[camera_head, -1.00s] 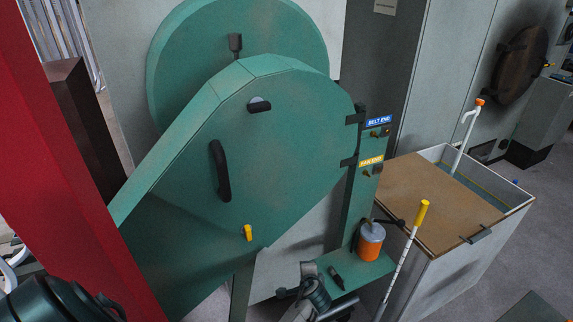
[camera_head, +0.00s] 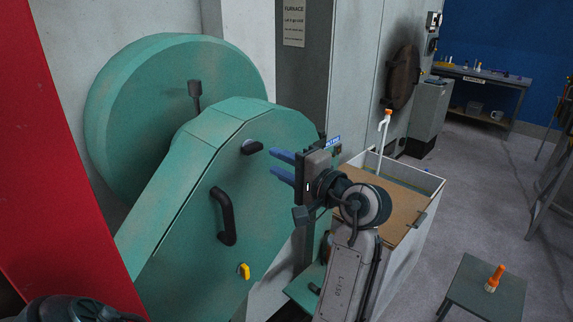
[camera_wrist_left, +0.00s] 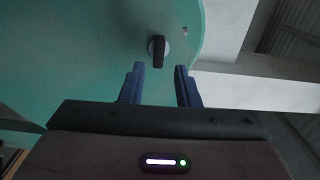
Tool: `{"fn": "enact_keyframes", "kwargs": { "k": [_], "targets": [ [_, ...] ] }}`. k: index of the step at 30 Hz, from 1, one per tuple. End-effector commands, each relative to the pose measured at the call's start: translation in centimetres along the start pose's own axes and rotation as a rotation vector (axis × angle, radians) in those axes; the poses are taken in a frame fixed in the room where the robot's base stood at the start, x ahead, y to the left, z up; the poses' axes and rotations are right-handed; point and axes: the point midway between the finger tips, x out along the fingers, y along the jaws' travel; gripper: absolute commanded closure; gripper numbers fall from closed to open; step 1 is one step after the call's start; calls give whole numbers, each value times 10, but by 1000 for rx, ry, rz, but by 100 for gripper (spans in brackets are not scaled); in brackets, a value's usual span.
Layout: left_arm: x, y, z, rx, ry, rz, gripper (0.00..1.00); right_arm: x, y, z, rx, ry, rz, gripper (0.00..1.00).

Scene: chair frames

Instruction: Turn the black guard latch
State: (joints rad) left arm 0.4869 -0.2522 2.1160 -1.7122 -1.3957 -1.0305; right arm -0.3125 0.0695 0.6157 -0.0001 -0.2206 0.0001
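The black guard latch (camera_head: 251,147) is a short dark knob on a pale round plate, high on the green guard (camera_head: 185,215). In the left wrist view the latch (camera_wrist_left: 158,52) points downward, on its pale disc. My left gripper (camera_head: 274,163) is open, with its blue fingers pointing at the guard just right of the latch. In the left wrist view the fingers (camera_wrist_left: 159,68) are apart and empty, and the latch lies just beyond the tips, in line with the gap. I see no contact. My right gripper is not in view.
A black handle (camera_head: 223,216) and a yellow latch (camera_head: 244,271) are lower on the guard. A red post (camera_head: 60,150) stands at the left. A bin with a brown lid (camera_head: 400,208) is behind my left arm. A small table (camera_head: 485,290) stands at the lower right.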

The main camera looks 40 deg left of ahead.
Motion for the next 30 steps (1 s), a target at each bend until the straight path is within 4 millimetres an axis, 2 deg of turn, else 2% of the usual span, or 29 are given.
{"fn": "enact_keyframes", "kwargs": {
  "k": [5, 11, 18, 25, 26, 30],
  "targets": [
    [11, -2, 3, -1, -10, -3, 71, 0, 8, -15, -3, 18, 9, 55],
    [38, -2, 3, -2, -9, -6, 71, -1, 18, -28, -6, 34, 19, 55],
    [67, -3, 2, 1, -6, -3, 71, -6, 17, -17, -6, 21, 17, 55],
    [79, -1, 2, -1, -5, -1, 71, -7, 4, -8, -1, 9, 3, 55],
    [79, -1, 2, -1, -4, 0, 73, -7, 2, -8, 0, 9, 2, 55],
    [78, -1, 2, -1, -4, 0, 98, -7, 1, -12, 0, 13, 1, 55]
  ]
}}
